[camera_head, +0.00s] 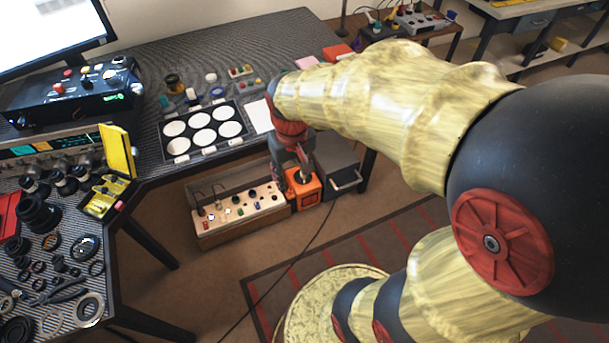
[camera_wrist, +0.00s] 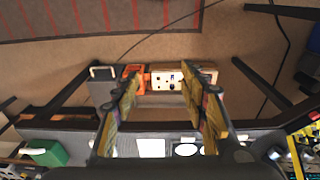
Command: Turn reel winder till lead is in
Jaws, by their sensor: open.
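An orange box with a dark round part on top (camera_head: 303,187), which looks like the reel winder, sits low beside the desk, at the right end of a white control panel. It also shows in the wrist view (camera_wrist: 134,73), partly behind my left finger. A thin dark lead (camera_head: 312,237) runs from near the box across the floor; it shows in the wrist view too (camera_wrist: 150,36). I cannot tell where its ends are. My gripper (camera_head: 303,171) is above the orange box. In the wrist view my gripper (camera_wrist: 160,82) is open, with nothing seen between its fingers.
The white panel (camera_head: 240,211) with several knobs sits in a wooden box to the left. A dark box with a handle (camera_head: 346,181) stands close on the right. The desk (camera_head: 235,57) with a palette of white discs (camera_head: 204,131) is behind. Open carpet lies in front.

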